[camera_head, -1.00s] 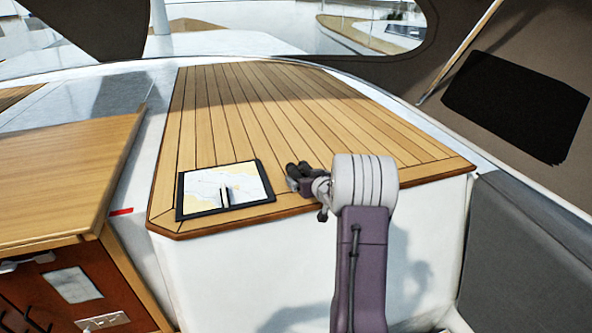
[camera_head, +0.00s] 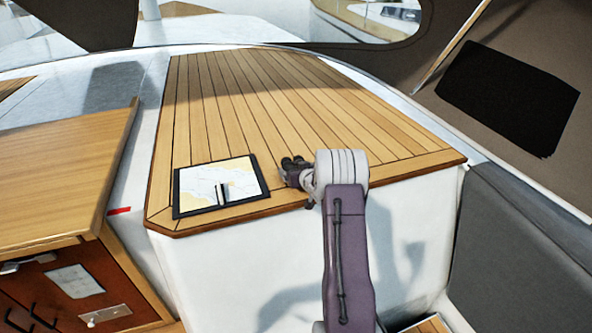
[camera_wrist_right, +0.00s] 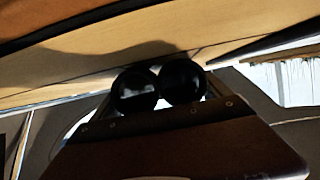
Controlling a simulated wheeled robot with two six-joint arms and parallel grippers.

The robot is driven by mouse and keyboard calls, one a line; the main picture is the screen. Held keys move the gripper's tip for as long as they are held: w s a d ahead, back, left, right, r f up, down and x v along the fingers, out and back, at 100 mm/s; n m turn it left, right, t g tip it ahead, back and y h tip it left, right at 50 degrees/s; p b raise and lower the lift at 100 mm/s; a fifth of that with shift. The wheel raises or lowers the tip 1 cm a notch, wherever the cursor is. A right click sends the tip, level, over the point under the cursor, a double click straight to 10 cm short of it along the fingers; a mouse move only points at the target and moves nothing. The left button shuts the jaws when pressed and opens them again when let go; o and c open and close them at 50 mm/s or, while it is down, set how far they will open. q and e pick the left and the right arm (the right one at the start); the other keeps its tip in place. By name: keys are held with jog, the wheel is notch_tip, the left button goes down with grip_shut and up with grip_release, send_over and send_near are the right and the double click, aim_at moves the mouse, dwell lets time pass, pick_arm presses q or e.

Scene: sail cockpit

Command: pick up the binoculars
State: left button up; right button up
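The dark binoculars (camera_head: 292,163) are near the front edge of the wooden deck top, just right of the chart, partly hidden by my right gripper and wrist. My right gripper (camera_head: 294,179) is right at them. In the right wrist view, the binoculars (camera_wrist_right: 160,86) show as two round black ends close in front of the gripper, with pale finger edges on both sides. Whether the fingers press on them is too dark to tell. My left gripper is in neither view.
A dark-framed chart (camera_head: 205,190) with a small upright dark-and-white item on it lies left of the binoculars. The slatted deck top (camera_head: 270,105) is clear behind. A wooden counter (camera_head: 60,170) stands at the left, a grey cushion (camera_head: 510,235) at the right.

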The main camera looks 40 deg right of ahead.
jog(key=shift+w+r, duration=0.1)
jog(key=shift+r, duration=0.05)
jog(key=c, duration=0.6)
jog(key=shift+r+b, duration=0.4)
jog(key=shift+r, duration=0.05)
jog(key=r+b, duration=0.1)
jog(key=r, duration=0.1)
jog(key=s+r, duration=0.1)
jog(key=shift+s+d+r+b, duration=0.1)
jog(key=shift+d+r+b, duration=0.1)
jog(key=shift+r+b, duration=0.15)
jog(key=s+d+r, duration=0.1)
jog(key=s+r, duration=0.5)
jog(key=s, duration=0.4)
jog(key=shift+s+d+r, duration=0.2)
jog(key=shift+d, duration=0.15)
